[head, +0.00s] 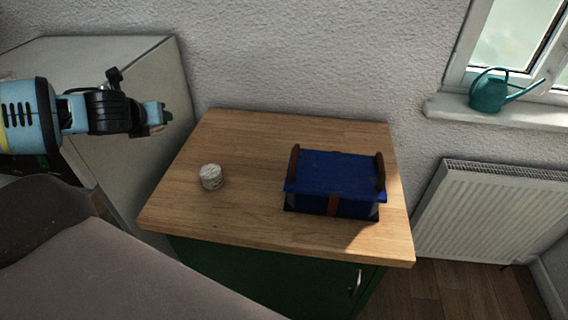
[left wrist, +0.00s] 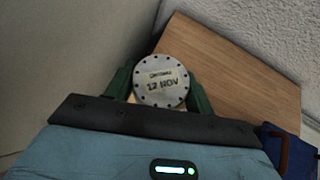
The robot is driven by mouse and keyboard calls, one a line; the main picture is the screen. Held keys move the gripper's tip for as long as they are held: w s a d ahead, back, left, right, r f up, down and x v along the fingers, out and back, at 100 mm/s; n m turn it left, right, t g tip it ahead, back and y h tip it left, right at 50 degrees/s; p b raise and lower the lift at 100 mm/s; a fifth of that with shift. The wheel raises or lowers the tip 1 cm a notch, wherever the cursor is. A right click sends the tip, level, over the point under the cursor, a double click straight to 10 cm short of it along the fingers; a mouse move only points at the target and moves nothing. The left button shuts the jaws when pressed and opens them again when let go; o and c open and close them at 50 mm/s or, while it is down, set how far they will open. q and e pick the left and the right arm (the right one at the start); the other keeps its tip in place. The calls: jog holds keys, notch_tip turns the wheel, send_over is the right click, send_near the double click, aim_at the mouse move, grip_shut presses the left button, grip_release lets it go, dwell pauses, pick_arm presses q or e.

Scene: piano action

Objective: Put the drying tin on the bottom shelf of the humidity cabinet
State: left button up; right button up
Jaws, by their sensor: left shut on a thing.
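My left gripper (head: 155,118) is raised beside the grey cabinet, left of the wooden worktop. In the left wrist view its green fingers (left wrist: 160,90) are shut on the round metal drying tin (left wrist: 160,80). The tin's lid has dots around its rim and a label reading "12 NOV". I cannot make out the held tin in the head view. The large grey cabinet (head: 150,75), apparently the humidity cabinet, stands at the left; its side also shows in the left wrist view (left wrist: 80,60). Its shelves are not visible. My right gripper is not in view.
A small whitish round container (head: 211,177) stands on the wooden worktop (head: 240,225). A blue box (head: 335,172) with brown handles sits at the worktop's right. A radiator (head: 490,210) and a green watering can (head: 488,93) on the sill are farther right.

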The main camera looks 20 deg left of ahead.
pick_arm(q)
jog(key=d+f+m+h, duration=0.2)
jog(key=d+f, duration=0.2)
jog(key=d, duration=0.2)
jog(key=d+f+m+h, duration=0.2)
jog(key=d+f+m, duration=0.1)
jog(key=d, duration=0.3)
jog(key=s+d+f+m+t+h, duration=0.1)
jog(key=d+f+m+h, duration=0.1)
jog(key=d+f, duration=0.3)
jog(key=shift+d+f+m+h+p, duration=0.1)
jog(key=shift+d+m+h+p, duration=0.35)
jog(key=shift+d, duration=0.6)
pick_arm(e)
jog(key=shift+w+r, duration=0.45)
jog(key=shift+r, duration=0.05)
pick_arm(q)
jog(key=shift+w, duration=0.15)
